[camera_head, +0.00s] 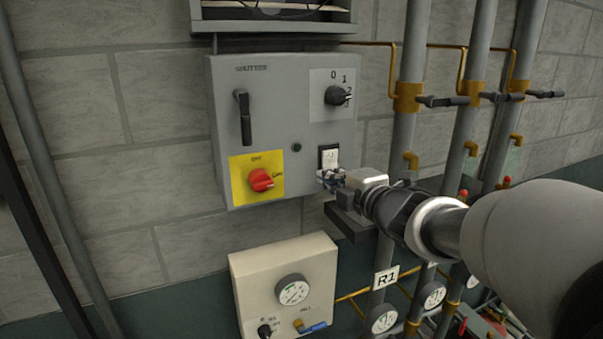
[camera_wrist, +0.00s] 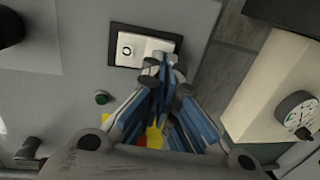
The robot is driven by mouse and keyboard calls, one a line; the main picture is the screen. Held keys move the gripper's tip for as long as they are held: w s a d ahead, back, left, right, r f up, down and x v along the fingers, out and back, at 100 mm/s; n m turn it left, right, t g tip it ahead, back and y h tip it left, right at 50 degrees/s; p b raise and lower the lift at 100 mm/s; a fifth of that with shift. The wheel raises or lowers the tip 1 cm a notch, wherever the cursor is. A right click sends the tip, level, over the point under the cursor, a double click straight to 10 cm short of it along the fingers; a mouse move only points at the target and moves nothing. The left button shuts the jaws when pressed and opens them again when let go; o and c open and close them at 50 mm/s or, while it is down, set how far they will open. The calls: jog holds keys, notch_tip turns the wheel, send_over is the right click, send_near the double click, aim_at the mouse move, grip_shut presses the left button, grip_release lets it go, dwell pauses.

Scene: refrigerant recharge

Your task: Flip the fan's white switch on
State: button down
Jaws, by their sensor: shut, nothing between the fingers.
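The white switch (camera_head: 330,157) sits in a black frame at the lower right of the grey control box (camera_head: 285,85). In the wrist view the white switch (camera_wrist: 143,47) shows a round mark on its left half. My gripper (camera_head: 330,178) is shut and empty, with its tips at the lower edge of the switch in the head view. In the wrist view my gripper (camera_wrist: 163,65) has its fingertips over the right end of the switch and partly hides it. I cannot tell whether the tips touch the switch or which way it is tilted.
The box also carries a black lever (camera_head: 243,117), a black rotary knob (camera_head: 338,95), a red rotary switch (camera_head: 261,180) on a yellow plate and a small green button (camera_head: 296,147). A cream gauge box (camera_head: 285,280) is below. Grey vertical pipes (camera_head: 410,60) with valves stand at the right.

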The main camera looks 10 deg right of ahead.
jog(key=shift+s+d, duration=0.1)
jog(key=shift+s, duration=0.05)
jog(key=w+t+b, duration=0.1)
jog(key=b, duration=0.3)
jog(key=shift+f+b, duration=0.15)
jog(key=shift+b, duration=0.25)
jog(key=shift+s+f, duration=0.1)
